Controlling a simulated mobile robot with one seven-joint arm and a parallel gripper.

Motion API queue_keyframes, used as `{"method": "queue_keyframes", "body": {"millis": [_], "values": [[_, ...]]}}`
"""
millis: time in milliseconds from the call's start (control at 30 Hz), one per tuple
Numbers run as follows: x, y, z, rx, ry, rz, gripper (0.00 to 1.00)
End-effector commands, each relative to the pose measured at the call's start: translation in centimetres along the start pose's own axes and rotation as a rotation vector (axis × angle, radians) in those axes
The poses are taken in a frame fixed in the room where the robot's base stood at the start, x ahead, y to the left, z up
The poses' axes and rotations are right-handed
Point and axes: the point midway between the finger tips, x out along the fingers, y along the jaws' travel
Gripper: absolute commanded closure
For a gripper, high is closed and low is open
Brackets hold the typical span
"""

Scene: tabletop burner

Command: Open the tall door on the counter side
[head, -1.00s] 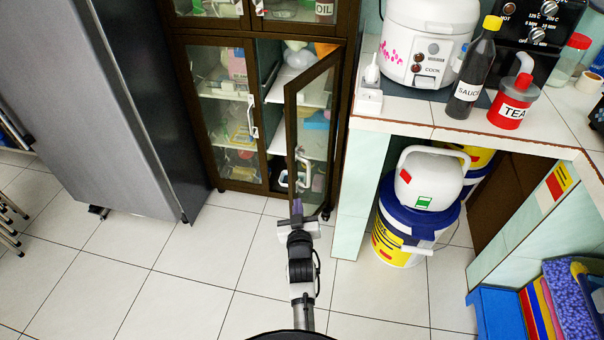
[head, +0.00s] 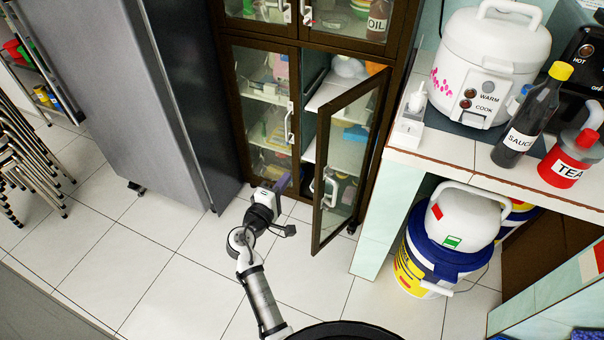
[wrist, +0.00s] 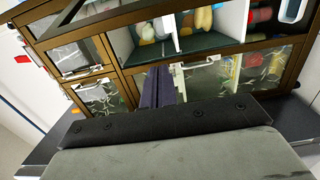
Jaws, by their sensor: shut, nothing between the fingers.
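The tall glass door (head: 349,150) on the counter side, dark-brown framed, stands partly open. It is hinged at its right, and its free edge swings out over the floor. Its pale handle (head: 330,186) is near the free edge. My gripper (head: 284,182) is shut and empty, left of the free edge, in front of the cabinet opening and apart from the handle. In the wrist view, the dark purple fingers (wrist: 157,88) lie together, pointing toward the cabinet front. Whether they touch anything is unclear.
The neighbouring left glass door (head: 266,105) is shut. A grey fridge (head: 150,95) stands left. The tiled counter (head: 455,150) stands close right of the open door, with a blue-and-yellow bucket (head: 420,260) beneath it. The floor (head: 180,285) in front is clear.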

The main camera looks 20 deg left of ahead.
Motion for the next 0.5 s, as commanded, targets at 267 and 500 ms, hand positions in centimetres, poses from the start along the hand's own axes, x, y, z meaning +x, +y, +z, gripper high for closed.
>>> {"method": "queue_keyframes", "body": {"millis": [267, 500], "values": [[5.8, 0.2, 0.1, 0.002, -0.003, -0.001, 1.00], [8.3, 0.1, 1.5, -0.001, 0.000, -0.004, 1.00]]}}
